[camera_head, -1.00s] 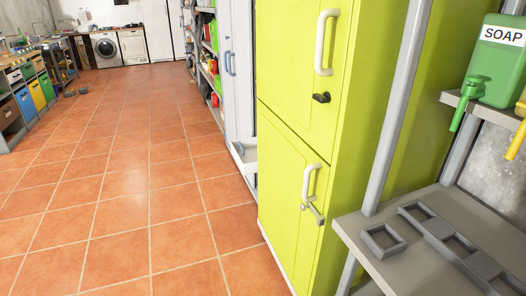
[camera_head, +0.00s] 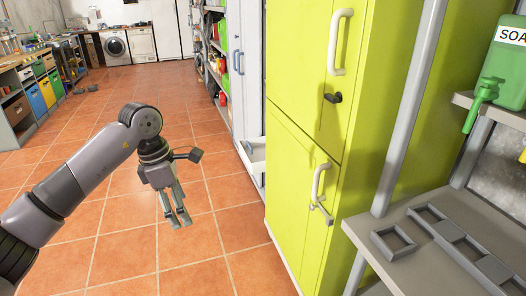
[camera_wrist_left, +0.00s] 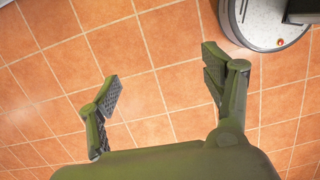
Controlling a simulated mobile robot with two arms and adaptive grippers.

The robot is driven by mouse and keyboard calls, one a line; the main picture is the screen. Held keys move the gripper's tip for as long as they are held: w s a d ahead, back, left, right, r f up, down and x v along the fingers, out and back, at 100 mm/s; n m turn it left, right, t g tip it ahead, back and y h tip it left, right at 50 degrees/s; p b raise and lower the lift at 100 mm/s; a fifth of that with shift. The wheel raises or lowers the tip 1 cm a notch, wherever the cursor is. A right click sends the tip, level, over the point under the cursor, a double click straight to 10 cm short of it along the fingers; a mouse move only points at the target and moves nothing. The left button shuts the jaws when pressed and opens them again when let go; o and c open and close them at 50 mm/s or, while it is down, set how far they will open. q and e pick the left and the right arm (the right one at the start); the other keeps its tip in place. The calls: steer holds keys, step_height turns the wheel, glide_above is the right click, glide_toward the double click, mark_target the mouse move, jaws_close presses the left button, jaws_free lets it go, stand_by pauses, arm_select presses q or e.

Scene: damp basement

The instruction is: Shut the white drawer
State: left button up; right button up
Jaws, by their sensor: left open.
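The white drawer (camera_head: 251,158) sticks out low from the tall pale cabinet (camera_head: 246,75), just beyond the green-yellow cabinet. Its front part shows; the rest is hidden behind the green-yellow cabinet. My left gripper (camera_head: 179,221) hangs above the tiled floor, left of the drawer and nearer to me, with its fingers pointing down. It is apart from the drawer. In the left wrist view my left gripper (camera_wrist_left: 163,92) is open, with only floor tiles between its fingers. The drawer is not seen in that view. My right gripper is not in view.
The green-yellow cabinet (camera_head: 301,150) with handles stands close on the right. A grey shelf (camera_head: 440,245) with square trays (camera_head: 392,242) and a green soap bottle (camera_head: 500,75) are at far right. A workbench (camera_head: 35,95) stands at the left.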

arm_select(q)
steer(key=shift+a+r, duration=0.25)
